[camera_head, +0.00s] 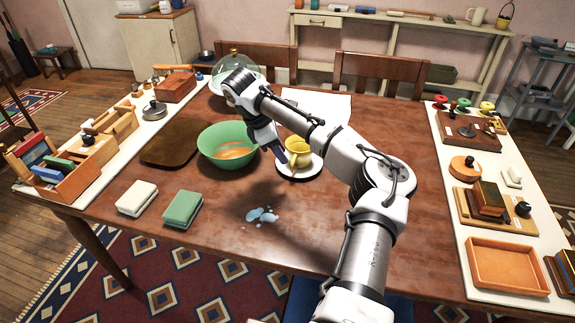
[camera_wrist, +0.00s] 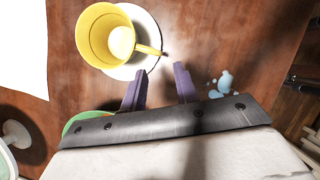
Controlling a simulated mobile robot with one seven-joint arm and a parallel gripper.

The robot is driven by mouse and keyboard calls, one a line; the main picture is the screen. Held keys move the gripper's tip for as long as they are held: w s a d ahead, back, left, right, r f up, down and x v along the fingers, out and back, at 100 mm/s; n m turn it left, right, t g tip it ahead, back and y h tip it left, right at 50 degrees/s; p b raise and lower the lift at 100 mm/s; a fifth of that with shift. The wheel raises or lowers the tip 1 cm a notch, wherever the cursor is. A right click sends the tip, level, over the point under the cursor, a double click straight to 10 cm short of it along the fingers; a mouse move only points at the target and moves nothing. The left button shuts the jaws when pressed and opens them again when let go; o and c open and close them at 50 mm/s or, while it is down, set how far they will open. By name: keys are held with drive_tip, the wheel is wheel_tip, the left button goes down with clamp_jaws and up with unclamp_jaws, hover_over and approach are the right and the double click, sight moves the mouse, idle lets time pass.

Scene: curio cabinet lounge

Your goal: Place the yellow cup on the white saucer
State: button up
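The yellow cup (camera_head: 297,147) appears upright on the white saucer (camera_head: 312,170) near the table's middle. In the wrist view the cup (camera_wrist: 90,40) overlaps the saucer (camera_wrist: 137,66), whose rim shows on the cup's right and lower sides. A pale round patch shows inside the cup. The cup's handle points towards the gap between my fingers. My gripper (camera_wrist: 160,87) is open, with two purple fingers apart and nothing between them. In the head view my gripper (camera_head: 281,157) is just left of the cup, partly hidden by its own wrist.
A green bowl (camera_head: 227,158) stands close on the left. A blue-white spill (camera_head: 262,215) lies in front. A glass dome (camera_head: 236,68) is behind, with white paper (camera_head: 318,104) beyond the arm. Green (camera_head: 182,209) and cream (camera_head: 137,198) blocks lie front left.

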drive_tip(key=shift+v, duration=2.25)
